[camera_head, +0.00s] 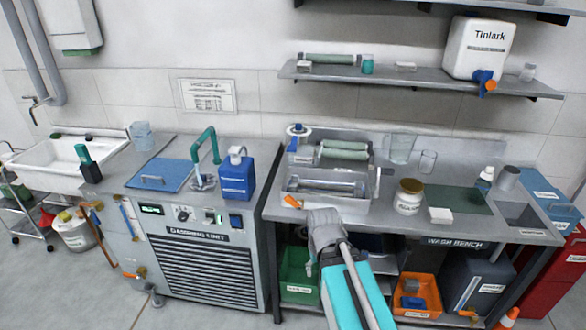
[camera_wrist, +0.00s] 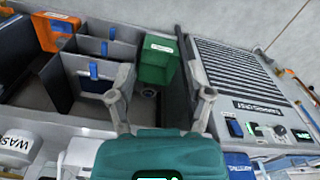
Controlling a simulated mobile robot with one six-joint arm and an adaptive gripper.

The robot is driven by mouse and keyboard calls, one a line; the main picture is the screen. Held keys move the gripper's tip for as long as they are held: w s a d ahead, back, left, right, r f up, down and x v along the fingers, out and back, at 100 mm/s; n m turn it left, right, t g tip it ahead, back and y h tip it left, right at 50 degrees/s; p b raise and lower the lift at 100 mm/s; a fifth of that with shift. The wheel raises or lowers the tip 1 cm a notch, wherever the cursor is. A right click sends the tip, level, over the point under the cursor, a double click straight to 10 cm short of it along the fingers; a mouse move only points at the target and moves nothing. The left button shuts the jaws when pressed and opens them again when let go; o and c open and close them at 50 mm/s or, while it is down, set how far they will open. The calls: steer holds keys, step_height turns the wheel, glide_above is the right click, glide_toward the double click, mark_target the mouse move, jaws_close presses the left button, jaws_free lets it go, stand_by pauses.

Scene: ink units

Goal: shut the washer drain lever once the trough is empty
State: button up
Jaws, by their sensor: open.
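The washer trough (camera_head: 350,190) is a grey tray at the front of the roller washer on the wash bench. A metallic roller lies along it; I cannot tell whether liquid is inside. An orange lever (camera_head: 292,201) sits at the trough's front left corner and looks like the drain lever. Its exact setting is too small to read. My gripper (camera_head: 326,222) is at the bench's front edge, just below and right of the lever, apart from it. In the wrist view my gripper (camera_wrist: 161,97) has its fingers spread with nothing between them. The lever is not recognisable there.
A lidded jar (camera_head: 408,197) and a white block (camera_head: 440,215) stand to the right. The ganging unit (camera_head: 205,235) with a blue bottle (camera_head: 237,178) stands left. Below the bench is a green bin (camera_wrist: 155,62).

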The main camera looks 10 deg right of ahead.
steer(key=shift+c, duration=0.3)
steer(key=shift+f, duration=0.15)
steer(key=c, duration=0.4)
steer(key=shift+w+d+f+h+b, duration=0.2)
steer(key=shift+w+f+h+b, duration=0.2)
steer(key=shift+b, duration=0.2)
jaws_close()
steer(key=w+d+f+n+t+h+b, duration=0.1)
steer(key=w+f+n+t+h+b, duration=0.15)
steer(key=w+f+h+b, duration=0.55)
steer(key=w+d+f+n+t+h+b, duration=0.1)
steer(key=w+d+n+t+h+b, duration=0.2)
steer(key=w+b, duration=0.6)
steer(key=w+a+n+t+h+b, duration=0.3)
steer(key=w+a+n+t+b, duration=0.1)
steer(key=a+b, duration=0.6)
steer(key=w+a+n+t+h+b, duration=0.3)
steer(key=a+n+t+h+b, duration=0.1)
steer(key=a+b, duration=0.6)
steer(key=shift+w+r+n+t, duration=0.2)
steer(key=shift+w+n+t, duration=0.15)
steer(key=shift+n+t, duration=0.45)
